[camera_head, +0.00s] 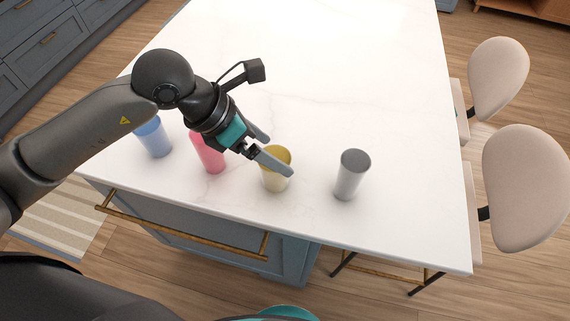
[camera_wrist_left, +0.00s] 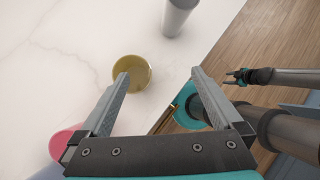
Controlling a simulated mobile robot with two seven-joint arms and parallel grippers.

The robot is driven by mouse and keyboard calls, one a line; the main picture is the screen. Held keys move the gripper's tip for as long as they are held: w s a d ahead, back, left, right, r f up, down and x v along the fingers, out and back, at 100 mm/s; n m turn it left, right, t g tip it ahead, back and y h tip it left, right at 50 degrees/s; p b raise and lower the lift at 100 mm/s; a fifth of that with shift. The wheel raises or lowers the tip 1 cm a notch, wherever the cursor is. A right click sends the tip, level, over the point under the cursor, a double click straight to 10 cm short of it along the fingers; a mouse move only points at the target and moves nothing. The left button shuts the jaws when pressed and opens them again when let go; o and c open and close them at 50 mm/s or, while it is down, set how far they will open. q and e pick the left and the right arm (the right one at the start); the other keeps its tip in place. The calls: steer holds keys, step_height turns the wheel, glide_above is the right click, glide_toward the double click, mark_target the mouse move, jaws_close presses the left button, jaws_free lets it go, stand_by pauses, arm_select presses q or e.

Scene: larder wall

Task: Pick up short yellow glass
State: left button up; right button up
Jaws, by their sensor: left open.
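The short yellow glass (camera_head: 275,183) stands upright on the white counter between the pink and grey glasses. In the left wrist view the yellow glass (camera_wrist_left: 132,72) lies just ahead of the left finger's tip, off to the left of the middle of the jaws. My left gripper (camera_head: 279,157) is open and empty. Its fingers reach over the yellow glass in the head view and hide part of its rim; I see no grip on it. My right gripper (camera_wrist_left: 232,77) shows small at the right of the left wrist view; its jaw state is unclear.
A pink glass (camera_head: 211,160) and a blue glass (camera_head: 155,141) stand to the left, partly behind my arm. A taller grey glass (camera_head: 351,175) stands to the right. The counter (camera_head: 340,80) is clear behind them; its front edge is close. Beige chairs (camera_head: 515,190) stand at right.

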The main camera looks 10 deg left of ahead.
arm_select(q)
steer(key=w+f, duration=0.1)
steer(key=f, duration=0.2)
steer(key=w+f+y, duration=0.1)
steer(key=f, duration=0.2)
steer(key=w+a+f+y, duration=0.1)
steer(key=w+f, duration=0.1)
steer(key=f, duration=0.1)
steer(key=shift+a+f, duration=0.1)
steer(key=shift+f, duration=0.15)
steer(key=shift+x, duration=2.85)
steer(key=shift+w+a, duration=0.1)
steer(key=shift+c, duration=0.4)
steer(key=c, duration=1.2)
steer(key=shift+c, duration=0.3)
steer(key=shift+r, duration=0.15)
